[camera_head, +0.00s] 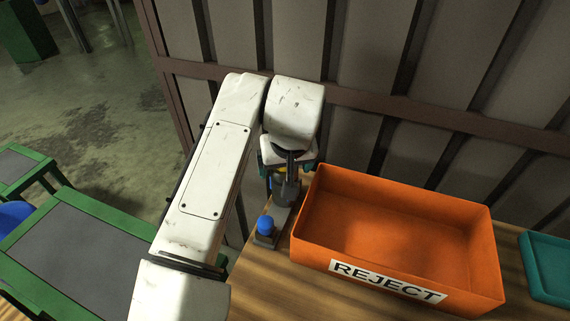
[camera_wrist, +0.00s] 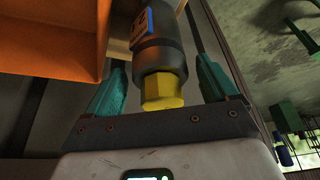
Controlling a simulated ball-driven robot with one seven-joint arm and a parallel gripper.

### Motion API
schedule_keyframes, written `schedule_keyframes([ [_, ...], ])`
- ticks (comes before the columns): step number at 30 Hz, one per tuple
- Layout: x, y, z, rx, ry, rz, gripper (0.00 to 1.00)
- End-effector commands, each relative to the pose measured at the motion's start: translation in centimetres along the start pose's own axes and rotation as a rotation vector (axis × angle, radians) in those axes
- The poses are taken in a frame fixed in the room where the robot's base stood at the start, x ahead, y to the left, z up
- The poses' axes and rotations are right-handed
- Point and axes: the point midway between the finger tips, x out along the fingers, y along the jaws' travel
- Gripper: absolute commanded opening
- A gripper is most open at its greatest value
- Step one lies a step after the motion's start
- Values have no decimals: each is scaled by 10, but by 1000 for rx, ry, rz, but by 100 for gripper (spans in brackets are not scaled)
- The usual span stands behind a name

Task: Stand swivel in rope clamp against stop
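My gripper (camera_wrist: 160,75) has teal fingers spread apart, one on each side of a dark grey cylinder (camera_wrist: 160,55) with a yellow hex end facing my palm; this looks like the swivel. A gap shows between the cylinder and each finger. The cylinder reaches out past the fingertips. In the head view my gripper (camera_head: 287,165) points down over a dark grey part (camera_head: 287,190), mostly hidden by my wrist. A grey block with a blue knob (camera_head: 265,226), perhaps part of the rope clamp, stands just in front. The stop cannot be made out.
An orange bin (camera_head: 400,235) marked REJECT stands close to the right of my gripper. A teal tray (camera_head: 548,265) lies at the far right. The wooden bench (camera_head: 265,290) shows bare in front of the blue knob. A panelled wall rises behind.

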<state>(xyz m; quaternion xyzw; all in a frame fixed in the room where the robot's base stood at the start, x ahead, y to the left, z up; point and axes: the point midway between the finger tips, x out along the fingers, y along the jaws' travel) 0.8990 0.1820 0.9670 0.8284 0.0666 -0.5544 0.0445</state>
Motion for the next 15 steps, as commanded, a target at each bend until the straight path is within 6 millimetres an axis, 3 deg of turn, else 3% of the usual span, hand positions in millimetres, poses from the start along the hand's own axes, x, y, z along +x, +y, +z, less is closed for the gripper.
schedule_keyframes([
  [10, -4, 0, -2, 0, 1, 0, 88],
  [15, -29, 0, -2, 1, 2, 2, 88],
])
